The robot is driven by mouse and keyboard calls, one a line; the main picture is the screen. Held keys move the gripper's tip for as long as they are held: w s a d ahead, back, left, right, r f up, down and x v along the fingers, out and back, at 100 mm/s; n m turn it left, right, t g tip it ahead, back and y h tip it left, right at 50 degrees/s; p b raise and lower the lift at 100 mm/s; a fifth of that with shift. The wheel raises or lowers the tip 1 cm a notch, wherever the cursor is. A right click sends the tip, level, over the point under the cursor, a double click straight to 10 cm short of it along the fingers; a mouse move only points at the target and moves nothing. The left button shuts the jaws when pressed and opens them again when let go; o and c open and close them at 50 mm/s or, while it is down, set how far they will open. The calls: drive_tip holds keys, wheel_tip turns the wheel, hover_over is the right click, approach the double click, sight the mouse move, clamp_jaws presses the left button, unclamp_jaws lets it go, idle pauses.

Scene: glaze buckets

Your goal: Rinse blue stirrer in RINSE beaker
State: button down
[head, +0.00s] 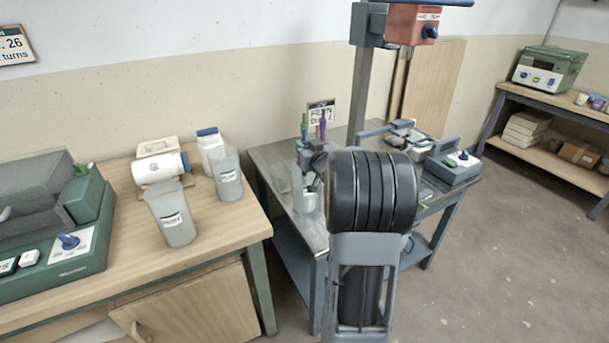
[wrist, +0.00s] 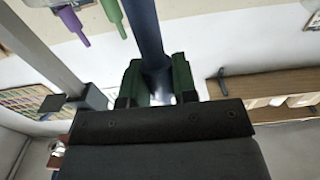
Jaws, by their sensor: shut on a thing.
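In the wrist view my gripper (wrist: 158,84) has its green fingers closed on the dark blue stirrer (wrist: 146,32), whose shaft runs out between them. In the head view my own arm covers most of the gripper, and the stirrer cannot be made out clearly. A clear beaker (head: 307,203) stands on the metal table, just left of my arm and close to the gripper. Two greyish beakers with labels, a front one (head: 176,226) and a rear one (head: 228,185), stand on the wooden bench. The labels are too small to read, so I cannot tell which is RINSE.
A green stirrer (head: 304,128) and a purple stirrer (head: 322,130) stand upright at the metal table's back. A white jar (head: 160,168) lies on the bench. A grey-green device (head: 453,167) sits at the metal table's right. The floor (head: 500,260) at right is clear.

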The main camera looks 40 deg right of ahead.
drive_tip(key=shift+f+b, duration=0.3)
drive_tip(key=shift+f, duration=0.35)
drive_tip(key=shift+r, duration=0.15)
drive_tip(key=shift+r+p, duration=1.2)
drive_tip(key=shift+r, duration=0.1)
drive_tip(key=shift+f, duration=0.2)
drive_tip(key=shift+f+b, duration=1.2)
drive_tip(key=shift+r, duration=0.1)
